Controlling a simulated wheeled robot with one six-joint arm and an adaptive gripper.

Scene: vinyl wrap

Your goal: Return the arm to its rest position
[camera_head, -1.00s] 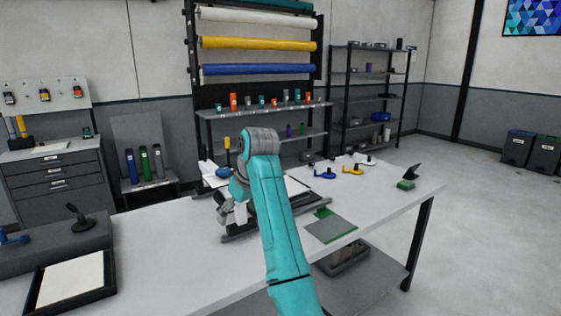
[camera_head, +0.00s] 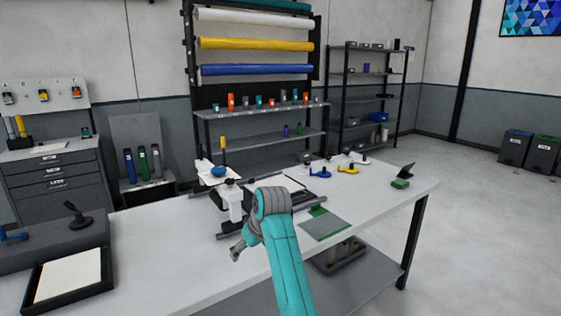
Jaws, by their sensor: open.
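My gripper (camera_head: 236,252) is grey and small in the view. It hangs above the front part of the white table (camera_head: 170,255), left of my teal arm. It is open and I see nothing in it. My arm is bent, with its grey elbow joint in front of the black frame on the table. Part of the wrist is hidden behind the arm.
A dark frame (camera_head: 290,196) with a white sheet lies behind my arm. A grey-green sheet (camera_head: 324,226) lies to the right. A black-rimmed tray (camera_head: 68,302) is at left.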

